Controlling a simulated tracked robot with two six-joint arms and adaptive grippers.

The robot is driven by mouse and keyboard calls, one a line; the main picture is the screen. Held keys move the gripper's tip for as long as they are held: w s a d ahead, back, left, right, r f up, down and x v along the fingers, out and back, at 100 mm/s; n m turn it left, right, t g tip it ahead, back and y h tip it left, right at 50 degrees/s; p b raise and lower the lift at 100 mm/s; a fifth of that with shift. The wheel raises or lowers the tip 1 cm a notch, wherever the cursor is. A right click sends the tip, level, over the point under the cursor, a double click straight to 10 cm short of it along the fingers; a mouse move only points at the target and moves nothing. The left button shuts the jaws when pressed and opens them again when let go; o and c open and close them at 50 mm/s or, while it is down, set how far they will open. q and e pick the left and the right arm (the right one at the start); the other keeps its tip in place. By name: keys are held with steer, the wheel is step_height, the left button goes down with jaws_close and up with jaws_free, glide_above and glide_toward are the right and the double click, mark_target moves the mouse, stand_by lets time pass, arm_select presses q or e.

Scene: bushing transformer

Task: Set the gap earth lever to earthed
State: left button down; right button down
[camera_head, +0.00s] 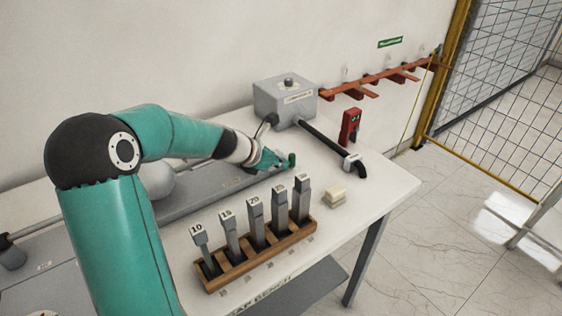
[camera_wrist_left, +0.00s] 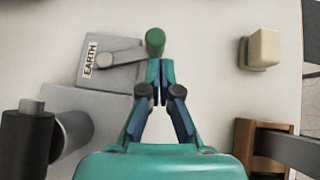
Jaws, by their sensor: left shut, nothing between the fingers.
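The gap earth lever (camera_wrist_left: 122,55) is a short grey arm with a green knob (camera_wrist_left: 155,41) at its end. It is mounted on a grey plate beside a white EARTH label (camera_wrist_left: 90,57), and it points to the right, away from the label. In the head view the green knob (camera_head: 291,160) stands upright at the end of the long grey base. My left gripper (camera_wrist_left: 159,98) is shut and empty, its fingertips just below the knob in the wrist view. I cannot tell whether they touch it. In the head view the left gripper (camera_head: 277,161) is left of the knob.
A wooden rack (camera_head: 257,259) with several numbered grey gauges stands at the front of the bench. A cream block (camera_head: 333,195) lies right of it. A grey box (camera_head: 284,101), a black rod (camera_head: 325,143) and a red device (camera_head: 350,126) stand behind. Bare bench lies right of the knob.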

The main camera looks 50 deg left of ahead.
arm_select(q)
steer(key=s, duration=0.3)
steer(key=shift+s+a+r, duration=0.15)
steer(key=shift+s+r, duration=0.15)
steer(key=shift+s, duration=0.05)
steer(key=p+v, duration=0.1)
steer(key=v, duration=0.8)
steer(key=shift+d, duration=0.35)
